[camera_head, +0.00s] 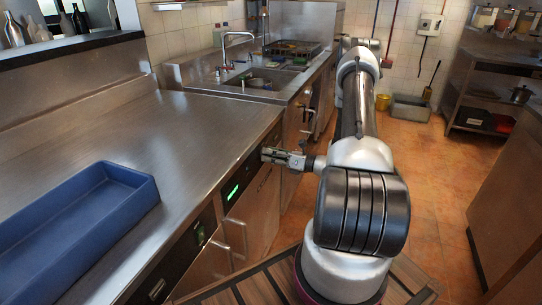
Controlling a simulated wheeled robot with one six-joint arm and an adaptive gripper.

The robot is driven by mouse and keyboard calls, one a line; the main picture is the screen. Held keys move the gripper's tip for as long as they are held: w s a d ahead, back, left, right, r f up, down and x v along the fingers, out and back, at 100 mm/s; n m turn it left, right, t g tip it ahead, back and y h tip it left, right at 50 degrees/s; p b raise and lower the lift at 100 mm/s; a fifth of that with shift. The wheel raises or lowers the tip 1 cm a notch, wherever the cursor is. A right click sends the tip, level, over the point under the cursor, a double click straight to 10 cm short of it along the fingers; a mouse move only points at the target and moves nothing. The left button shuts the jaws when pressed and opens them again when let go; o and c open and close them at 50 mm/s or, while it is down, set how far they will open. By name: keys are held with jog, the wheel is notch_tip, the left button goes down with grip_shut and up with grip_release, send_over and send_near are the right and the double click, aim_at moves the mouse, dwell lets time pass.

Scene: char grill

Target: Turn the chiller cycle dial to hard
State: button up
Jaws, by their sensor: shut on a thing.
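The chiller front panel (245,178) is a dark strip under the steel counter, with a lit green display (233,192). My gripper (266,154) reaches in from the right and meets the panel at its far end, right of the display. Its fingers are shut on the chiller cycle dial at the panel face. The fingers cover the dial, so its pointer and markings cannot be read.
A blue tray (150,192) lies on the near left counter (190,130). Door handles (238,222) stick out below the panel. Another dark panel with a round control (199,232) is nearer. A sink (262,88) is beyond. The tiled floor (440,165) on the right is open.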

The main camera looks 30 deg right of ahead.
jog(key=shift+m, duration=0.6)
jog(key=o, duration=1.1)
jog(key=shift+c, duration=0.2)
jog(key=shift+s, duration=0.1)
jog(key=v, duration=1.2)
jog(key=shift+d, duration=0.1)
